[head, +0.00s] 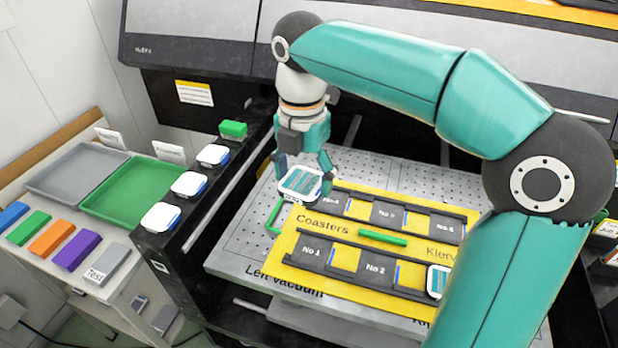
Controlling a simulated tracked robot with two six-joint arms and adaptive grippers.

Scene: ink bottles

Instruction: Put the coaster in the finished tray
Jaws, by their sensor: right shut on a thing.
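My right gripper (304,170) points down and is shut on a coaster (301,184), white with a teal striped print. The coaster is held near the left end of the yellow Coasters jig (302,243); I cannot tell its exact height. A grey tray (62,168) and a green tray (101,218) lie empty on the side table at the left. Each has a small label card behind it, too small to read, so I cannot tell which is the finished tray. A second printed coaster (437,281) sits in the jig's front row, partly behind my right arm. My left gripper is out of view.
Several white-topped ink bottles (190,184) and a green-topped one (233,129) line the black ledge between trays and printer bed (246,222). Coloured blocks (50,238) and a grey Test block (107,264) lie before the trays. A green bar (382,237) lies on the jig.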

